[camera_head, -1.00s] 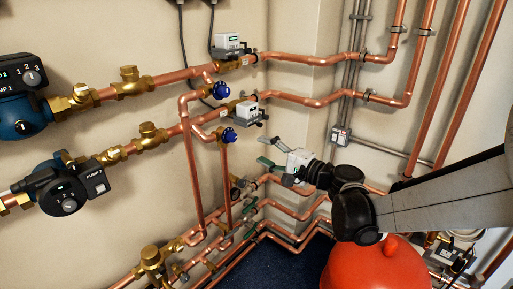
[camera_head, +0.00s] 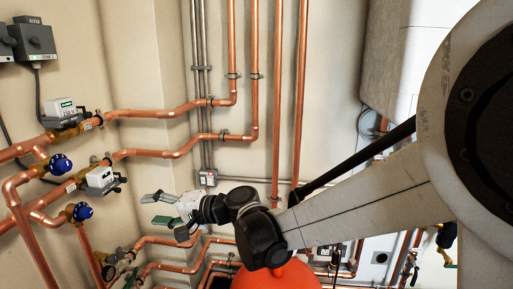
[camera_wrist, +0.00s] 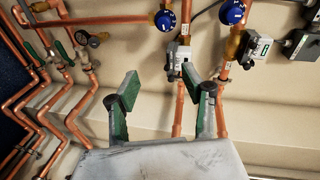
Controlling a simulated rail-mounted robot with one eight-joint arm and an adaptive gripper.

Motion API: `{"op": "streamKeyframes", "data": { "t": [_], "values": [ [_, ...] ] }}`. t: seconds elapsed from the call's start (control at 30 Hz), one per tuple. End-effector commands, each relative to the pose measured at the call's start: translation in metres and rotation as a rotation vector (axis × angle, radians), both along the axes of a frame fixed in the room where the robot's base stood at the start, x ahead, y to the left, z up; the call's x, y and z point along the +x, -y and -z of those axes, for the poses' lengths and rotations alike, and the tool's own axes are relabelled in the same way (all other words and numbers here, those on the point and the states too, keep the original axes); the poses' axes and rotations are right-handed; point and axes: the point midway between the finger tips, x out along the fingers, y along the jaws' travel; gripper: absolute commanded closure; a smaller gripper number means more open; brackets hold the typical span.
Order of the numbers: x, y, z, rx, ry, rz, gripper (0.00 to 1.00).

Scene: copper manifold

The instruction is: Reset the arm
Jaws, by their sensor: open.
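My gripper (camera_head: 160,211) is open and empty in the head view, pointing left toward the wall pipes. It appears in front of the wall, left of the red rounded tank (camera_head: 278,277). In the wrist view my gripper (camera_wrist: 160,86) shows two separated fingers with green pads and nothing between them. Beyond the fingers are copper pipes and a valve body (camera_wrist: 178,58). Whether either finger touches a pipe is not shown; they look apart from them.
Blue-knobbed valves (camera_head: 61,163) and actuators (camera_head: 100,178) sit on copper pipes at the left. Vertical copper pipes (camera_head: 277,90) run up the back wall. Low copper pipes (camera_head: 160,241) pass below the gripper.

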Motion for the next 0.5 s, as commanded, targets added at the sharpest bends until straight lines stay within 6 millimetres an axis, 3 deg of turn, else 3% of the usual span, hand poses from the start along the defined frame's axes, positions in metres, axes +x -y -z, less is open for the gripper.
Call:
{"op": "streamKeyframes", "data": {
  "t": [0.03, 0.2, 0.5],
  "values": [
    [-0.003, 0.018, -0.009, -0.043, 0.021, 0.017, 0.56],
    [-0.013, 0.074, -0.021, -0.196, 0.088, 0.067, 0.56],
    [-0.042, 0.177, -0.032, -0.475, 0.181, 0.152, 0.56]
  ]
}}
